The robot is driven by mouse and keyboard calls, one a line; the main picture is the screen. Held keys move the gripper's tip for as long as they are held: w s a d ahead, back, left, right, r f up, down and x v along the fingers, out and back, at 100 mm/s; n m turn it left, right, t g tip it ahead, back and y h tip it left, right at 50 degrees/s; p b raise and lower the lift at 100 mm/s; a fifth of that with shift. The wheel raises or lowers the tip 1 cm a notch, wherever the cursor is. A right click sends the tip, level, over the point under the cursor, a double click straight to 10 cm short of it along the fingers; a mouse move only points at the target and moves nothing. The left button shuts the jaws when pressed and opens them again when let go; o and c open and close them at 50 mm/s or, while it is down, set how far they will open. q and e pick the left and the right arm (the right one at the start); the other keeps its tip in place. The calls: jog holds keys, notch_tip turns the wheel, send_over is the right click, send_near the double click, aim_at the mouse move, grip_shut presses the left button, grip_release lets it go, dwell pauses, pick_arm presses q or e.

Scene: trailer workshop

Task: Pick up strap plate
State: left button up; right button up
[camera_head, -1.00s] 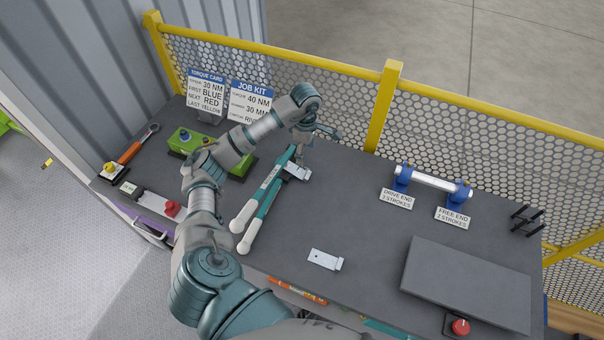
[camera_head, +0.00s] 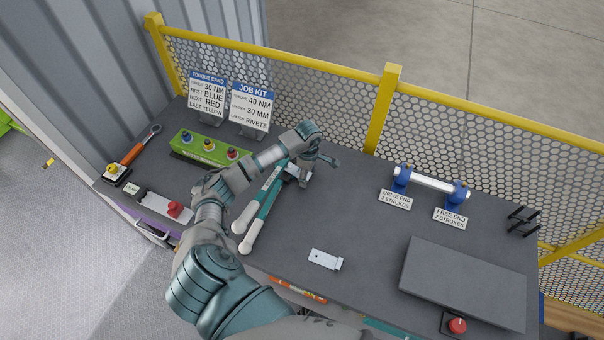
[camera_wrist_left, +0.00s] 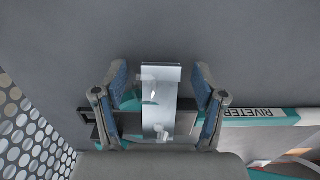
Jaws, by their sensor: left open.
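A pale metal plate (camera_wrist_left: 161,80) lies between the two fingers of my left gripper (camera_wrist_left: 160,72) in the left wrist view, lengthwise along them, with a gap on each side. It rests over the jaw end of the riveter (camera_wrist_left: 255,115). In the head view my left gripper (camera_head: 305,178) is low over the riveter's head and mostly hides that plate. My left gripper is open. A second, similar pale plate (camera_head: 325,260) lies flat near the bench's front edge. I cannot tell from the pictures which one is the strap plate. My right gripper is out of view.
The riveter's white-ended handles (camera_head: 244,232) reach toward the front edge. A green block (camera_head: 208,148) with coloured knobs and two sign cards (camera_head: 249,108) stand behind left. A bar on blue supports (camera_head: 430,181) and a grey panel (camera_head: 465,284) are right. Yellow-framed mesh fence (camera_head: 393,90) closes the back.

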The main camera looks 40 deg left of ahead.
pick_arm(q)
jog(key=c, duration=1.3)
jog(key=shift+o, duration=0.2)
jog(key=shift+r, duration=0.1)
